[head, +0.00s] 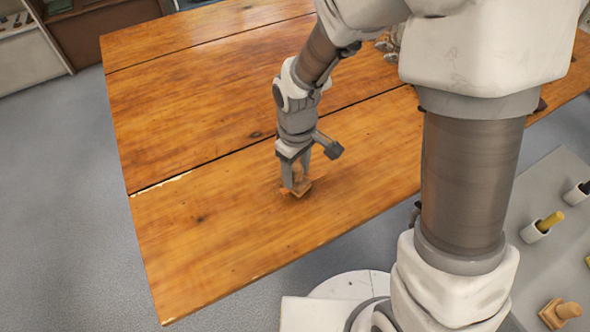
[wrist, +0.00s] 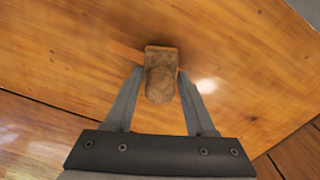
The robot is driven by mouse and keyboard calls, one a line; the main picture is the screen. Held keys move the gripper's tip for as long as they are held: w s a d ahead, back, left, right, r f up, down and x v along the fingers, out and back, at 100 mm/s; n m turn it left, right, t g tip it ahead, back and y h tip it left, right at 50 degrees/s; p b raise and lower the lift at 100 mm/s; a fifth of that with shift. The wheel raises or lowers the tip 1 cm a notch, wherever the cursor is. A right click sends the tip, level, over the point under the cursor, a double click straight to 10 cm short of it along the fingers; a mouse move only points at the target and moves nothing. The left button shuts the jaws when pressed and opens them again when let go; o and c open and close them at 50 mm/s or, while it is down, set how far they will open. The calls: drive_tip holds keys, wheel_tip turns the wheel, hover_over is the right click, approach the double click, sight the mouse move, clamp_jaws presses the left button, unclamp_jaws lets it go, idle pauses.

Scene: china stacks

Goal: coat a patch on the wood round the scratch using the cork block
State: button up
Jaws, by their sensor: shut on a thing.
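My gripper (head: 295,178) is shut on the cork block (head: 299,191), low over the wooden tabletop (head: 220,110). In the wrist view the brown cork block (wrist: 161,86) sits between the two fingers, its rounded knob toward me and its squarer base beyond. Its base appears to touch the wood, though the contact is hidden under the block. A darker orange strip (wrist: 126,52) shows on the wood just left of the block in the wrist view. I cannot make out the scratch; the block and gripper may cover it.
Dark plank gaps cross the tabletop, with a pale chipped spot (head: 163,185) along one. A grey side surface (head: 530,270) at right holds a yellow-handled tool (head: 550,221) in a white holder and another knobbed block (head: 566,311). The tabletop left of my gripper is clear.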

drive_tip(key=shift+w+d, duration=0.5)
drive_tip(key=shift+d, duration=0.4)
drive_tip(key=shift+w+d+p, duration=0.15)
drive_tip(key=shift+w+d, duration=0.15)
drive_tip(key=shift+d, duration=0.2)
drive_tip(key=shift+w+d+p, duration=0.15)
drive_tip(key=shift+w+d, duration=0.15)
drive_tip(key=shift+d, duration=0.2)
drive_tip(key=shift+w+d, duration=0.6)
drive_tip(key=shift+d, duration=0.35)
drive_tip(key=shift+w+d+p, duration=0.2)
drive_tip(key=shift+w+d, duration=0.1)
drive_tip(key=shift+d, duration=0.2)
drive_tip(key=shift+w+d+p, duration=0.2)
drive_tip(key=shift+w+d, duration=0.1)
drive_tip(key=shift+d, duration=0.2)
